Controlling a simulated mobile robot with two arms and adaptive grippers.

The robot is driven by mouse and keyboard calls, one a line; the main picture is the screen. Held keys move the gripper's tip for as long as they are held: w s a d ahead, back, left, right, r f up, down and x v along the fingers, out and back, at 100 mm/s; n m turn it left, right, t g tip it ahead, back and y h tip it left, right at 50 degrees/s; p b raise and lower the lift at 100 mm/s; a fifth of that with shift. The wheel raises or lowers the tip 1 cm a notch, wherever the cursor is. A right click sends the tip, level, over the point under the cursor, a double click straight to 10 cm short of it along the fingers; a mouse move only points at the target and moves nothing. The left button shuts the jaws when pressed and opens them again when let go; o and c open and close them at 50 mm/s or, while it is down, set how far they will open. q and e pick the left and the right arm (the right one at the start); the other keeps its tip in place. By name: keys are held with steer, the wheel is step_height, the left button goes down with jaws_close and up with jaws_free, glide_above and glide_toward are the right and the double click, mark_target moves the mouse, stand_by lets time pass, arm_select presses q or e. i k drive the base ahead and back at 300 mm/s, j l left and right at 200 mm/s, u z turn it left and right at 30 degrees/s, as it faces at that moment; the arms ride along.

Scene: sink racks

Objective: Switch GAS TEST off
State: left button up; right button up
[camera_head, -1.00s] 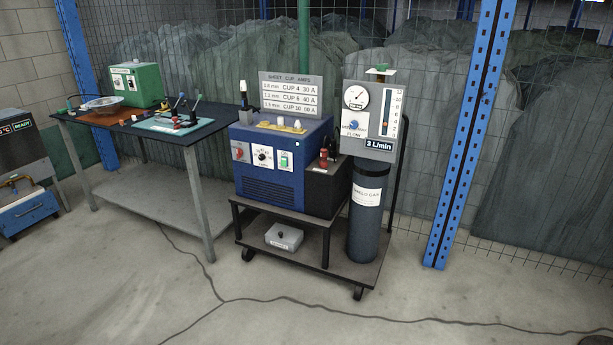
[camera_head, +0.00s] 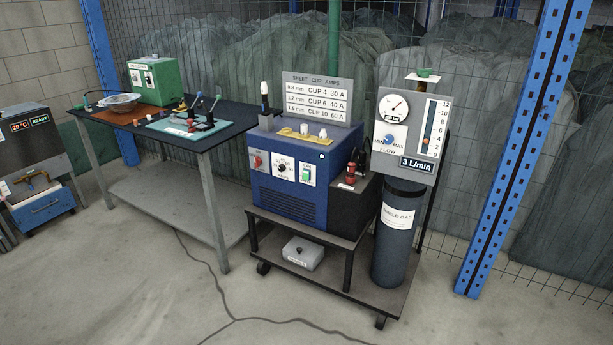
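A blue welding power source (camera_head: 290,200) stands on a cart. Its front panel carries a red switch (camera_head: 257,161), a round dial (camera_head: 281,168) and a green rocker switch (camera_head: 307,174). The small labels are too blurred to read, so I cannot tell which control is GAS TEST. Beside it, a grey flow panel (camera_head: 410,127) with a round gauge (camera_head: 394,107), a blue FLOW knob (camera_head: 389,140) and a scale tube (camera_head: 430,130) reads 3 L/min. It sits above the dark shield gas cylinder (camera_head: 393,245). Neither of my grippers is in view.
The cart (camera_head: 345,286) holds a small grey box on its lower shelf. A workbench (camera_head: 215,138) with a green box stands to the left. A blue rack post (camera_head: 527,145) is at the right. Cables cross the open floor (camera_head: 130,290) in front.

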mark_target(305, 172)
steer(key=i+j+u, duration=0.35)
steer(key=i, duration=0.45)
steer(key=i+u, duration=0.3)
steer(key=i, duration=0.55)
